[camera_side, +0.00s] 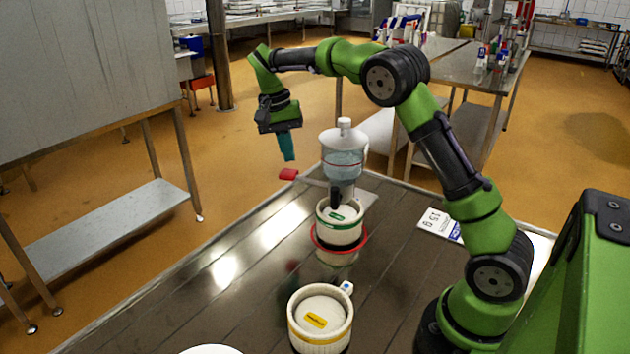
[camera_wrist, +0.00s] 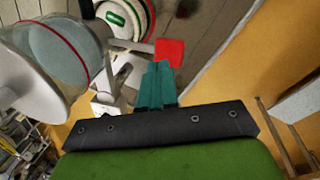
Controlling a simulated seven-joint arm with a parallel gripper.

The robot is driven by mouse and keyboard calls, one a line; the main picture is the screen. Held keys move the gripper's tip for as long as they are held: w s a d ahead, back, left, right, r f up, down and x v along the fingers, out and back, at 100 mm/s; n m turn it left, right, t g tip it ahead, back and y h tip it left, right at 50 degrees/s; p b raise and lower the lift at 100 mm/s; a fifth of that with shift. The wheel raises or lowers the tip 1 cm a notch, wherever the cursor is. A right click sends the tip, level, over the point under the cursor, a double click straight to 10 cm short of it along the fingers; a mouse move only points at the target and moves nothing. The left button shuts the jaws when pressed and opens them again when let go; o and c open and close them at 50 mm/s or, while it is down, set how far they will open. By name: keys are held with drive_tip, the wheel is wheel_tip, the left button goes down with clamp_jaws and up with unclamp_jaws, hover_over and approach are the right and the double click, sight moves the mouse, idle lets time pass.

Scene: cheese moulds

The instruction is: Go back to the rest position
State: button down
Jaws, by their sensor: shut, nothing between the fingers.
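My gripper (camera_side: 287,147) hangs in the air at the far end of the table, left of a clear bottle with a white cap (camera_side: 343,150). Its teal fingers are shut together with nothing between them, and they also show in the wrist view (camera_wrist: 157,82). A white mould with a green label (camera_side: 339,222) stands below the bottle, with a red ring around its foot. A second white mould with a yellow label (camera_side: 320,320) stands nearer the front. In the wrist view the bottle (camera_wrist: 45,55) is at the left, close to the camera.
A red piece (camera_side: 288,174) sticks out at the table's far edge, near my gripper; it also shows in the wrist view (camera_wrist: 170,52). A white printed card (camera_side: 438,223) lies on the right of the dark table (camera_side: 235,265). The left part of the table is clear.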

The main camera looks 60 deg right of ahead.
drive_tip(key=s+a+r+n+t+y, duration=0.1)
drive_tip(key=s+a+n+t, duration=0.1)
drive_tip(key=s, duration=0.6)
drive_tip(key=s+a+r+n+t+y, duration=0.1)
drive_tip(key=s+a+r+n+t, duration=0.1)
drive_tip(key=s+a+t, duration=0.2)
drive_tip(key=s+a+r+n+t+y, duration=0.1)
drive_tip(key=s+a, duration=0.5)
drive_tip(key=s, duration=0.6)
drive_tip(key=shift+a+r+n+t, duration=0.4)
drive_tip(key=shift+r+n+t, duration=0.25)
drive_tip(key=shift+n+t, duration=0.4)
